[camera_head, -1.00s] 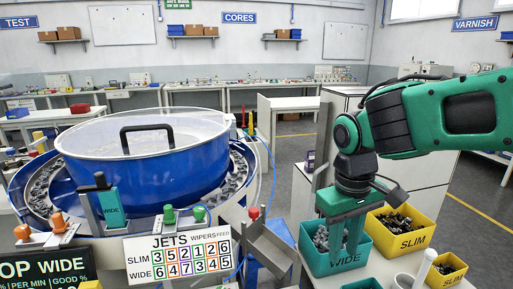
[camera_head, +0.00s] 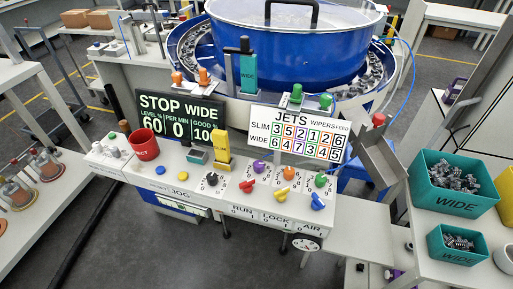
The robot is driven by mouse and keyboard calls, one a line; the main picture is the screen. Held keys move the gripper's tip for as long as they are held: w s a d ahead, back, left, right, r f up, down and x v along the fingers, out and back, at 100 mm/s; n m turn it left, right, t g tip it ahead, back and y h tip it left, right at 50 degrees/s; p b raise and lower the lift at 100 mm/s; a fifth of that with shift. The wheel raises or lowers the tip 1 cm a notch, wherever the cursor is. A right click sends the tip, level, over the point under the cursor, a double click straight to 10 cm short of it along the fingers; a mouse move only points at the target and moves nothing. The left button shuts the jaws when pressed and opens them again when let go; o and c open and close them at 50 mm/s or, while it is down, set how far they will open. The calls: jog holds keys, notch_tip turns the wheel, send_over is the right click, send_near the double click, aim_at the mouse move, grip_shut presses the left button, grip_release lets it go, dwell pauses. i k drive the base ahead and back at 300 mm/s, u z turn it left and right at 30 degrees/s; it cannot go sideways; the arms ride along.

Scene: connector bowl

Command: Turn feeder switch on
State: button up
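The control panel (camera_head: 225,208) runs along the front of the blue bowl feeder (camera_head: 285,40). A red lever (camera_head: 248,186), a yellow lever (camera_head: 281,191) and a blue lever (camera_head: 318,202) stand in a row, with RUN, LOCK and AIR labels with 0 and 1 marks below them. Behind these are purple, orange and green knobs; a black knob (camera_head: 212,179) sits to the left by JOG. I cannot tell which control is the feeder switch. The dark display (camera_head: 180,118) reads STOP WIDE, 60, 0, 100. My gripper is not in view.
A red cup (camera_head: 144,144) and a yellow block (camera_head: 222,150) stand on the panel's back edge. The JETS board (camera_head: 297,134) rises behind the knobs. Teal WIDE bins (camera_head: 455,204) with metal parts are at right. A metal chute (camera_head: 376,160) slopes beside the panel.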

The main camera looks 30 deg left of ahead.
aim_at(246, 186)
jog(key=u, duration=1.65)
jog(key=k, duration=0.5)
jog(key=z, duration=0.45)
jog(key=i, duration=0.5)
jog(key=z, duration=0.1)
